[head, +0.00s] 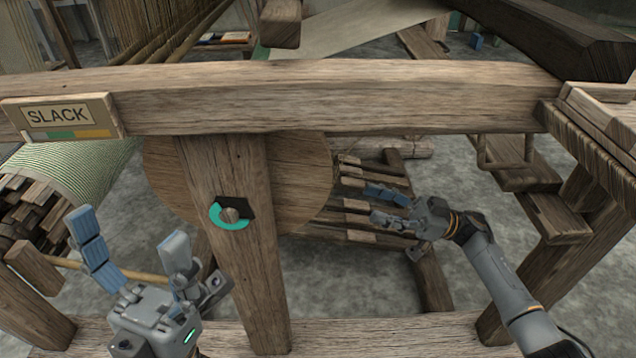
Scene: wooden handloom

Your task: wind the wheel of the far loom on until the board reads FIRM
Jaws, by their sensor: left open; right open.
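The board (58,117) on the left of the top beam reads SLACK. The round wooden wheel (305,185) stands behind an upright post (235,280), which hides its middle. A teal and black ring (231,213) sits on the post around a round hub. My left gripper (130,252) is at the lower left, open and empty, its fingers pointing up, left of the post and apart from the wheel. My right gripper (388,207) is open right of the wheel, fingers pointing left toward its rim. I cannot tell whether they touch a wooden bar there.
A thick beam (330,95) crosses above the wheel. A right post (560,245) and a lower rail (400,335) frame the space. Grey floor (340,275) shows between.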

